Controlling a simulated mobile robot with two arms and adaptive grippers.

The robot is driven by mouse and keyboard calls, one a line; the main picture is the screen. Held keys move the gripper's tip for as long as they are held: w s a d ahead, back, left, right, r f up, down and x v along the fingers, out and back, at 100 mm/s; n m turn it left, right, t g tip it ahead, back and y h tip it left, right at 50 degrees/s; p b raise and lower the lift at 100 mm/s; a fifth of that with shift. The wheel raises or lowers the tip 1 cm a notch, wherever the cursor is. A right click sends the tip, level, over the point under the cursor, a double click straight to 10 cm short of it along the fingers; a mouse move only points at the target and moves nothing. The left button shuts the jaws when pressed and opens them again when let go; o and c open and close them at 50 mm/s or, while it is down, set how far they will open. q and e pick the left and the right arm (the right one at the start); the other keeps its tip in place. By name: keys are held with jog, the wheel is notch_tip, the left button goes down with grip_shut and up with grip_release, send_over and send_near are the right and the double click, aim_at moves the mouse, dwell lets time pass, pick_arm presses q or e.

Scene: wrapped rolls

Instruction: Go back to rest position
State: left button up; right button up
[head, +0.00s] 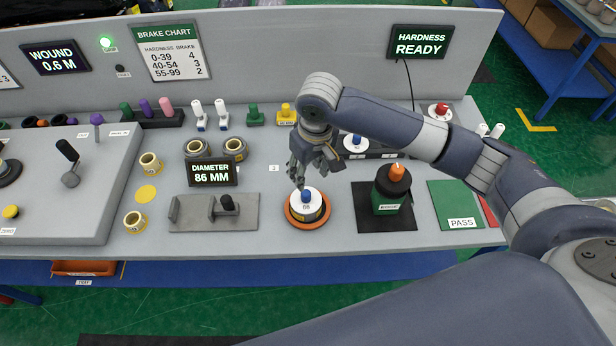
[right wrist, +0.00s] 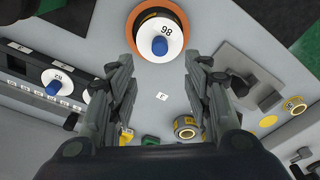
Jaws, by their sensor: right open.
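My right gripper (head: 314,158) is open and empty. In the head view it hangs over the bench just behind a white disc with a blue knob (head: 306,208), marked 86, that sits on an orange round base (head: 291,213). The right wrist view shows the two spread fingers of the gripper (right wrist: 160,95) with bare bench between them. The same disc (right wrist: 158,28) lies beyond the fingertips there, apart from them. My left gripper is not in view.
A green and black device with an orange knob (head: 391,190) stands right of the disc. A green PASS pad (head: 454,205) lies further right. A diameter gauge (head: 214,211) and wrapped rolls (head: 150,163) are to the left. Coloured pegs line the back.

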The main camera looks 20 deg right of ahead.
jog(key=shift+r, duration=0.2)
dwell(0.4)
jog(key=s+a+f+n+t+y, duration=0.1)
jog(key=s+a+f+y, duration=0.3)
jog(key=s+a, duration=0.55)
jog(key=s+d+f+m+t+h, duration=0.1)
jog(key=s+d+f+m+h, duration=0.25)
jog(key=s+d, duration=1)
notch_tip(320, 180, down, 34)
jog(key=s+d+f+n+g+b, duration=0.1)
jog(key=s+b, duration=0.2)
jog(key=b, duration=0.3)
jog(key=s+d+f+b, duration=0.1)
jog(key=s+f+b, duration=0.1)
jog(key=s+f, duration=0.5)
jog(key=s+d+f+g+b, duration=0.1)
jog(key=s+d+f+b, duration=0.1)
jog(key=s+f, duration=0.6)
notch_tip(320, 180, down, 3)
jog(key=shift+s+f+h+b, duration=0.15)
jog(key=shift+s+h+b, duration=0.15)
jog(key=shift+h+b, duration=0.15)
